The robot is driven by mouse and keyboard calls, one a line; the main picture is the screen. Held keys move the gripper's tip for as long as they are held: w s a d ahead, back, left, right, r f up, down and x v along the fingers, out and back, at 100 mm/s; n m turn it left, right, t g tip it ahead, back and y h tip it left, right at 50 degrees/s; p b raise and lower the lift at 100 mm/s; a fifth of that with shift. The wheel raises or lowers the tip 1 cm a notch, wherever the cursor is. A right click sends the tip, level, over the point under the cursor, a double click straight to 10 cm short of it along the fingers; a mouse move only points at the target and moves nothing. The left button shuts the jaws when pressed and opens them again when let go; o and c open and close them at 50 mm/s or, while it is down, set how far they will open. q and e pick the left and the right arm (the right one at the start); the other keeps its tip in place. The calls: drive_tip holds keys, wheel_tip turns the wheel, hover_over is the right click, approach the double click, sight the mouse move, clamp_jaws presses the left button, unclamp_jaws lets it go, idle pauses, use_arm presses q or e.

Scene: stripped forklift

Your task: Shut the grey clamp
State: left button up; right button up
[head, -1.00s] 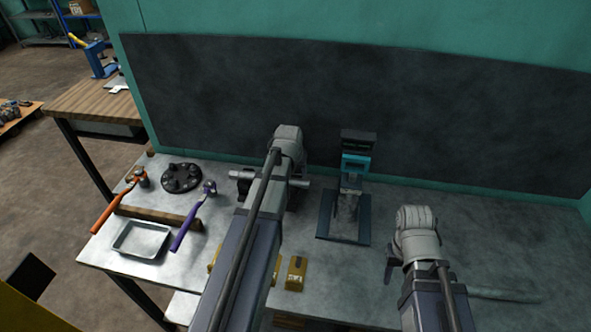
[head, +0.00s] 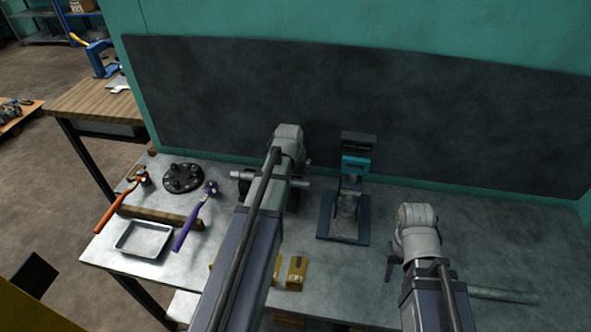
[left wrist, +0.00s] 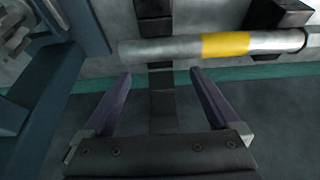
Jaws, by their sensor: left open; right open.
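A grey bar (head: 242,175) lies crosswise at the back of the bench, partly behind my left arm. In the left wrist view the bar (left wrist: 160,50) has a yellow band and runs over a black strip (left wrist: 163,105) and a black block (left wrist: 276,14). I cannot tell for sure which part is the grey clamp. My left gripper (left wrist: 157,75) is open and empty, its fingertips just short of the bar, with the strip between the fingers. The head view hides its jaws behind my arm. My right gripper (head: 390,268) is open above the bench's right part, mostly hidden by its wrist.
A dark stand with a teal part (head: 356,163) stands just right of the bar; its frame (left wrist: 40,95) fills the wrist view's left. Orange (head: 115,210) and purple (head: 192,226) hammers, a black disc (head: 183,178), a tray (head: 144,238) and yellow blocks (head: 297,270) lie around.

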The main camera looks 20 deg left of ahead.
use_arm(q)
drive_tip(key=p+v, duration=0.5)
drive_tip(key=v, duration=0.1)
drive_tip(key=shift+s+r, duration=0.1)
drive_tip(key=shift+r, duration=0.05)
